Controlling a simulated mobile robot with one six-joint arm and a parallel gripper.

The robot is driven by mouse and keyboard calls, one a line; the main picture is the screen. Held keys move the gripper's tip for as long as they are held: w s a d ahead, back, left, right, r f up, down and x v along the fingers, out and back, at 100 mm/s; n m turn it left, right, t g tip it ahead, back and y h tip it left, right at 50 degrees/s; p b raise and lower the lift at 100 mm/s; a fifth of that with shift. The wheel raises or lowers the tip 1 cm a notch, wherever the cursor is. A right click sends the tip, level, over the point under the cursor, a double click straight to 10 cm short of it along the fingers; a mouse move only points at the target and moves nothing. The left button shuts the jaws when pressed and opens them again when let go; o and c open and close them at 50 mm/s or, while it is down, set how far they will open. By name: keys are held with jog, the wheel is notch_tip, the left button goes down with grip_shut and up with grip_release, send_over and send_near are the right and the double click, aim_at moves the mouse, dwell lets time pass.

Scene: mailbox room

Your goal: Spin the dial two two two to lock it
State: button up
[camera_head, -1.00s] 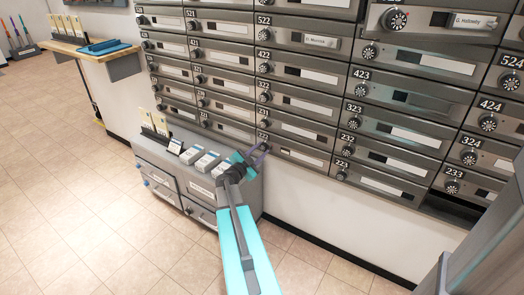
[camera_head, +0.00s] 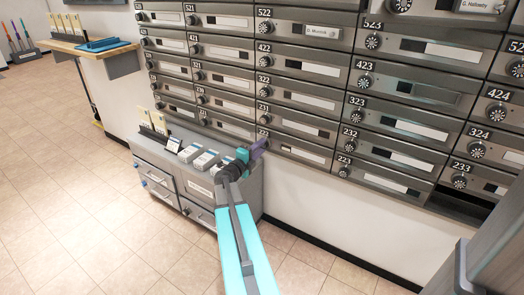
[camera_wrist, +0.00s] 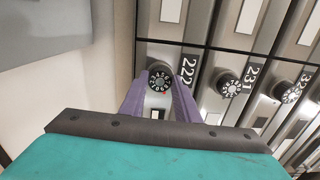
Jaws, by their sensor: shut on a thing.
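The mailbox door 222 (camera_wrist: 171,15) carries a round black dial (camera_wrist: 159,79) with white numbers. My gripper (camera_wrist: 160,80) has its purple fingers on either side of this dial, shut on it. A small red mark shows at the dial's rim. In the head view my gripper (camera_head: 260,147) is at the lower edge of the mailbox wall, by the 222 door (camera_head: 305,152), and its fingers hide the dial. Which number the dial is set to cannot be read clearly.
Neighbouring doors have similar dials, such as the 231 dial (camera_wrist: 228,85). A grey cabinet (camera_head: 200,180) with drawers and card trays stands below the mailboxes. A wooden shelf (camera_head: 95,45) with a blue tray is at upper left.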

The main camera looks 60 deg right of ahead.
jog(key=m+b, duration=0.1)
jog(key=m, duration=0.1)
jog(key=m+b, duration=0.1)
jog(key=shift+s+a+f+m+b, duration=0.1)
jog(key=shift+f+m+b, duration=0.2)
jog(key=shift+m, duration=0.1)
jog(key=m+b, duration=0.2)
jog(key=m, duration=0.1)
jog(key=shift+m+b, duration=0.3)
jog(key=shift+b, duration=0.1)
jog(key=m+b, duration=0.4)
jog(key=m, duration=0.1)
jog(key=shift+r+m+b, duration=0.15)
jog(key=shift+m+b, duration=0.6)
jog(key=shift+m, duration=0.15)
jog(key=o, duration=1)
jog(key=shift+r, duration=0.1)
jog(key=shift+o, duration=0.2)
